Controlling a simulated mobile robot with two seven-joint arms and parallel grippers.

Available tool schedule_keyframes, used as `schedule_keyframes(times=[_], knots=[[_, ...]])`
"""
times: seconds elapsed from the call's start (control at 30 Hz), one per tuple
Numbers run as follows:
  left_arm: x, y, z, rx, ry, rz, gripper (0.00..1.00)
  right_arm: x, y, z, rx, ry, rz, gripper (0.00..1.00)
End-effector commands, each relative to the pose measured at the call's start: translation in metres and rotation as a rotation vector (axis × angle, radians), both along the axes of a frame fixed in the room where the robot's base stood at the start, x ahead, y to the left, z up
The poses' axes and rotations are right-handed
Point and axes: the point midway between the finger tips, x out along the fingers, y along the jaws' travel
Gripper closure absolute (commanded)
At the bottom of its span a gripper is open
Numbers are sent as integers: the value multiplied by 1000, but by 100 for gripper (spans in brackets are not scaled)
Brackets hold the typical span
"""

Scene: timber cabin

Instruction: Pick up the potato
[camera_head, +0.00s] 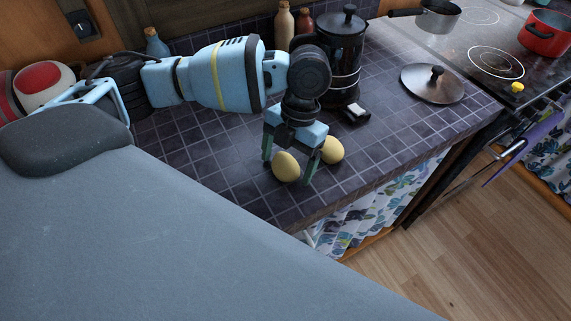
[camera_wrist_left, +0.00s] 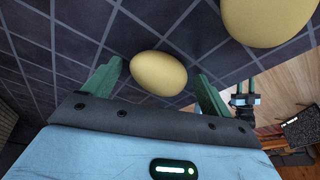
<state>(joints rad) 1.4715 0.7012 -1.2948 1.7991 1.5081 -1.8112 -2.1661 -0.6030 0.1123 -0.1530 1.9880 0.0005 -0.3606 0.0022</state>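Two yellow potatoes rest on the dark tiled counter (camera_head: 230,180). The nearer potato (camera_head: 286,166) sits between the fingers of my left gripper (camera_head: 290,170), with one finger on each side. In the left wrist view this potato (camera_wrist_left: 158,73) shows between the two green fingertips of the left gripper (camera_wrist_left: 157,84), with gaps on both sides. The gripper points down and is open. The second potato (camera_head: 331,150) lies just beyond the right finger, and it also shows at the top right of the left wrist view (camera_wrist_left: 268,18).
A black coffee pot (camera_head: 345,50) stands behind the gripper, beside a small black-and-white object (camera_head: 354,114). A pan lid (camera_head: 432,83) lies to the right. The stove holds a saucepan (camera_head: 438,15) and a red pot (camera_head: 547,32). The counter's front edge is close to the potatoes.

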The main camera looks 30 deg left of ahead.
Motion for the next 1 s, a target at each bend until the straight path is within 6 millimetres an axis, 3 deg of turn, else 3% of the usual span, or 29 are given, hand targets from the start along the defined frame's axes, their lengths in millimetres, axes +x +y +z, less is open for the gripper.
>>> schedule_keyframes(times=[0.03, 0.33, 0.73, 1.0], knots=[[0, 0, 0, 0, 0, 0, 23, -1, 0, -1, 0, 2, -1, 64], [0, 0, 0, 0, 0, 0, 62, -1, 1, -1, 1, 3, -2, 64], [0, 0, 7, 0, -1, 0, 63, -2, 1, 1, 2, 3, -2, 64], [2, -5, 37, -3, 0, -3, 63, -3, 1, -1, 2, 5, -1, 64]])
